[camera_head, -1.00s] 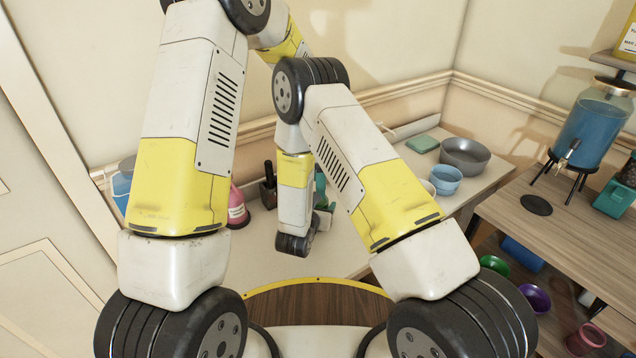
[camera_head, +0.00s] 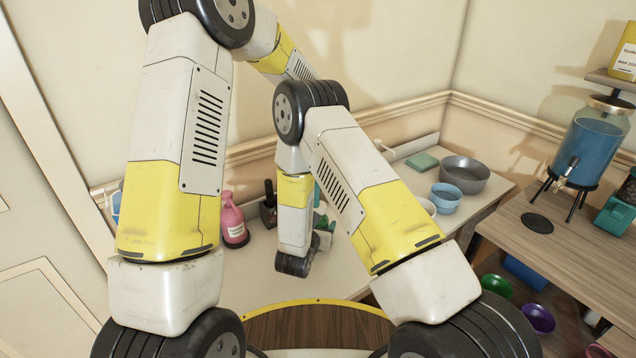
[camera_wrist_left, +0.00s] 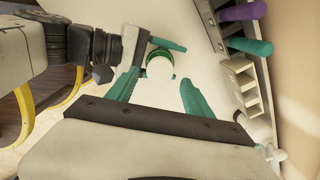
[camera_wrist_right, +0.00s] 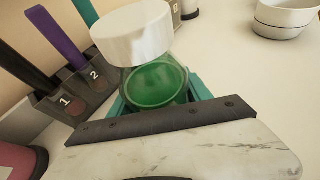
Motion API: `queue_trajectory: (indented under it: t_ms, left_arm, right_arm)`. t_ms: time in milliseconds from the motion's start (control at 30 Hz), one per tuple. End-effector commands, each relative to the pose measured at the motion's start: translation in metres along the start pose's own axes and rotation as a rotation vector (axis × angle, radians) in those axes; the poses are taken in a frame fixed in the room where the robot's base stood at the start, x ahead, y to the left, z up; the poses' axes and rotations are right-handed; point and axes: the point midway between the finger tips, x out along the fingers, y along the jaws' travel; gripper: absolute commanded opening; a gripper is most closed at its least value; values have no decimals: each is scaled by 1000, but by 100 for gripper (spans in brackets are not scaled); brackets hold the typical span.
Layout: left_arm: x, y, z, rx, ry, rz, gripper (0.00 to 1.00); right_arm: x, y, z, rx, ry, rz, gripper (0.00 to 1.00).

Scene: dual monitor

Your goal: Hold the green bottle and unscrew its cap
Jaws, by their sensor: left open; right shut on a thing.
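The green bottle (camera_wrist_right: 158,82) stands in the right wrist view with its white cap (camera_wrist_right: 132,35) on top. My right gripper (camera_wrist_right: 160,92) is shut on the bottle's body, its teal fingers on both sides below the cap. In the left wrist view the white cap (camera_wrist_left: 160,67) is seen from above, with a little green around it. My left gripper (camera_wrist_left: 158,84) is open, and its two teal fingertips are near the cap with gaps at both sides. Whether they are level with the cap cannot be told. In the head view my arms hide most of the bottle.
A numbered holder (camera_wrist_right: 82,97) with purple and teal handles stands close beside the bottle. A pink bottle (camera_head: 233,220) is to the left on the counter. A grey bowl (camera_head: 465,175) and blue bowls (camera_head: 445,198) stand at the right. The counter between is mostly clear.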

Motion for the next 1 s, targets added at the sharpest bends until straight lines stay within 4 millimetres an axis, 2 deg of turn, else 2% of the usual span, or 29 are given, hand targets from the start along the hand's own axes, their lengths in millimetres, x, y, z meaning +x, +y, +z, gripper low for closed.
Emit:
queue_trajectory:
  t_ms: [100, 300, 667, 933, 967, 1000]
  left_arm:
    - [19, 0, -1, 1, 0, 2, 60]
    - [39, 0, 0, -1, 0, 1, 60]
    - [44, 0, 0, -2, 1, -1, 58]
    - [43, 0, 0, -2, 1, -1, 5]
    - [43, 0, 0, -2, 1, -1, 0]
    - [43, 0, 0, -2, 1, -1, 0]
  right_arm:
    - [0, 0, 0, 0, -1, 0, 0]
    - [0, 0, 0, 0, -1, 0, 0]
    - [0, 0, 0, 0, -1, 0, 0]
    - [0, 0, 0, 0, -1, 0, 0]
    - [0, 0, 0, 0, -1, 0, 0]
    - [0, 0, 0, 0, -1, 0, 0]
